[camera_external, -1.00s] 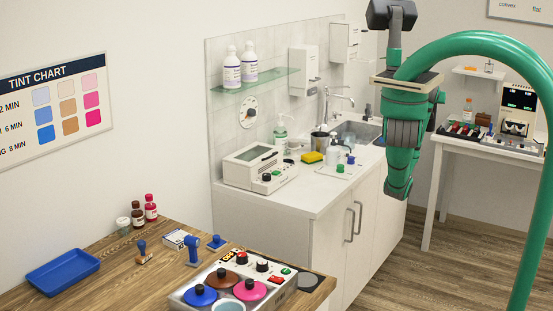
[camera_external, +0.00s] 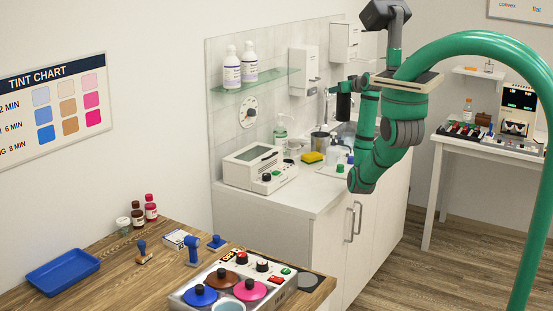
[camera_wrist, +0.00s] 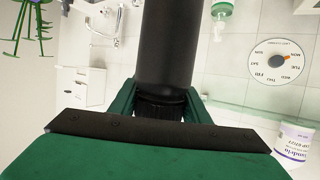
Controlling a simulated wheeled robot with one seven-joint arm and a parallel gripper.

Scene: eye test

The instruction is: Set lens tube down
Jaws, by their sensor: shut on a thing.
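The lens tube (camera_external: 343,105) is a black cylinder held high in front of the tiled wall, above the sink counter. It also shows in the wrist view, where the tube (camera_wrist: 168,45) fills the top middle. My gripper (camera_external: 352,86) is shut on it. In the wrist view the green fingers of my gripper (camera_wrist: 164,100) press on both sides of the tube near its ribbed lower part. The tube is clear of any surface. Its far end is cut off by the wrist view's top edge.
The white counter (camera_external: 310,197) bears a grey-white device (camera_external: 258,165), a yellow sponge (camera_external: 310,157) and several small bottles. A glass shelf (camera_external: 255,80) with two white bottles is on the wall to the left. A wooden table (camera_external: 120,262) stands at front left.

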